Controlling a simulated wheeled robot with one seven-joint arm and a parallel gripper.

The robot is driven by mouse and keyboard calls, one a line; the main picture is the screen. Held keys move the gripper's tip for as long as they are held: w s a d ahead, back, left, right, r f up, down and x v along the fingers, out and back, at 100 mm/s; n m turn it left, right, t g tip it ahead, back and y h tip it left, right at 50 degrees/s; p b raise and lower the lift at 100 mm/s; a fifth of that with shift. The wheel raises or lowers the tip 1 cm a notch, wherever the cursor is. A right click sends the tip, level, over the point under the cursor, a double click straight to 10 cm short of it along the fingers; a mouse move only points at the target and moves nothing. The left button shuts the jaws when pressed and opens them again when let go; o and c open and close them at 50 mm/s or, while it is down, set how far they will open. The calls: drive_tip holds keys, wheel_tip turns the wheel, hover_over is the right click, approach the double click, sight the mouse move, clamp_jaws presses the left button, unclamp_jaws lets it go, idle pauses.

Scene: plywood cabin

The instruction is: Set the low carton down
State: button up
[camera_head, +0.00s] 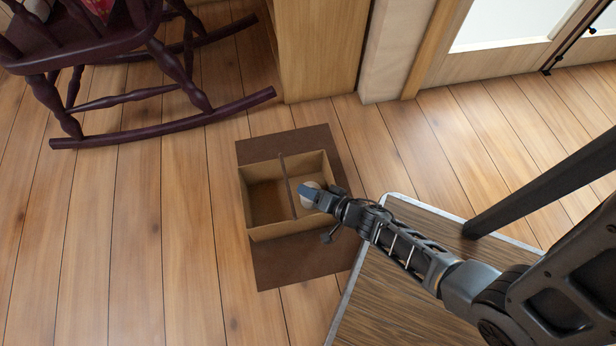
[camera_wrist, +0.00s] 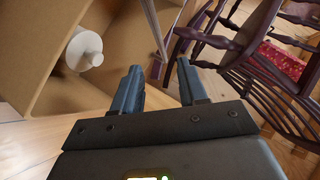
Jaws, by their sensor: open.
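The low carton (camera_head: 275,229) is a shallow, open-topped tan box with a thin divider (camera_head: 288,186) across its middle. It appears to rest upright over a dark brown mat (camera_head: 295,270) on the floor. A white cylinder shows inside the carton in the wrist view (camera_wrist: 83,50); in the head view it is partly hidden behind my gripper (camera_head: 309,193). My gripper is at the carton's right compartment, with its fingers apart. In the wrist view, my gripper (camera_wrist: 162,85) shows a gap between its fingers, and the carton fills the left side. I cannot tell whether a finger touches the carton.
A wood-topped table with a pale edge (camera_head: 378,241) stands at the lower right, under my arm. A dark red rocking chair (camera_head: 130,85) is at the upper left. A wooden cabinet (camera_head: 318,50) stands behind the mat. The plank floor left of the mat is clear.

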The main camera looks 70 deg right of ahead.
drive_tip(key=s+a+r+n+y, duration=0.1)
drive_tip(key=s+a+r+n, duration=0.3)
drive_tip(key=r, duration=0.9)
drive_tip(key=s+a+r+n+t+y, duration=0.1)
drive_tip(key=s+a+r+n, duration=0.3)
drive_tip(key=r, duration=1)
drive_tip(key=s+a+r+n+t+y, duration=0.1)
drive_tip(key=s+a+r+n, duration=0.4)
drive_tip(key=r, duration=0.8)
drive_tip(key=shift+s+r+n, duration=0.2)
drive_tip(key=shift+s+n, duration=0.6)
drive_tip(key=shift+n, duration=0.2)
drive_tip(key=shift+d, duration=0.1)
